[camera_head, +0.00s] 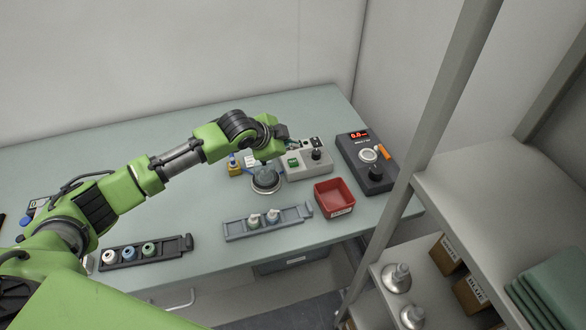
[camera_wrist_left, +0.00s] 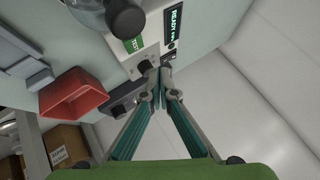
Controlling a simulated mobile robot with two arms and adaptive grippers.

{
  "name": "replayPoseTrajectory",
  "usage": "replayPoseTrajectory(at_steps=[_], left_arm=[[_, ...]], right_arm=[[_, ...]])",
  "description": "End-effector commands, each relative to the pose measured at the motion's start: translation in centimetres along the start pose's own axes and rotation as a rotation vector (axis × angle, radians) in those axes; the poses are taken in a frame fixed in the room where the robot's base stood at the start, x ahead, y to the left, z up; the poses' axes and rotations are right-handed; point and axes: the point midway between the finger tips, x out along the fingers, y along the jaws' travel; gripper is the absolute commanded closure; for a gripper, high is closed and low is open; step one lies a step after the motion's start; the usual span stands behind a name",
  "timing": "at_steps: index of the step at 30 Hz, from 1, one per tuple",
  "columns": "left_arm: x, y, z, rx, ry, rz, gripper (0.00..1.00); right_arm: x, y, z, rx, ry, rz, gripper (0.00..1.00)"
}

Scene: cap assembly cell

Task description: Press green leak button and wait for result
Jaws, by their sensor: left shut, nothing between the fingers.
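The leak tester (camera_head: 322,168) is a pale grey box on the table, with a green button or patch (camera_head: 293,162) on its left part and a black knob (camera_head: 316,155) beside it. In the left wrist view, a green patch with white lettering (camera_wrist_left: 134,44) and a dark display reading READY in green (camera_wrist_left: 173,24) show. My left gripper (camera_head: 303,146) is above the back of the tester; its closed fingertips (camera_wrist_left: 161,74) appear close to the box face, with nothing between them. Contact cannot be told. My right gripper is out of view.
A red bin (camera_head: 334,197) stands in front of the tester. A dark device with a red readout (camera_head: 358,134) is to its right. A round fixture (camera_head: 265,181) stands left. Racks with small parts (camera_head: 268,222) lie along the front. A shelf post (camera_head: 428,125) rises at right.

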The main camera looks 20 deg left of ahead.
Motion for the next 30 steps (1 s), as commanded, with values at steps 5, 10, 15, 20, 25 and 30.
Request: replayPoseTrajectory(at_steps=[5,10,15,20,25,30], left_arm=[[1.8,1.4,1.3,-0.001,-0.001,0.001,1.00],[2.5,1.8,1.8,-0.001,0.001,0.000,1.00],[2.6,1.8,1.8,-0.001,0.001,0.000,1.00],[2.6,1.8,1.8,-0.001,0.000,0.000,1.00],[2.6,1.8,1.8,-0.001,0.000,0.000,1.00],[2.6,1.8,1.8,-0.001,0.000,0.000,1.00]], right_arm=[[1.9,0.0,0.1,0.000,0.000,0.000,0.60],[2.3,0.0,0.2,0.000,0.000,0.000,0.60],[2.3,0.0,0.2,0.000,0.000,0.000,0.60],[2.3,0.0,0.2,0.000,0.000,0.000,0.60],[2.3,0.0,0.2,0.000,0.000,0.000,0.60],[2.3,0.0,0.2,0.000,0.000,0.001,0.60]])
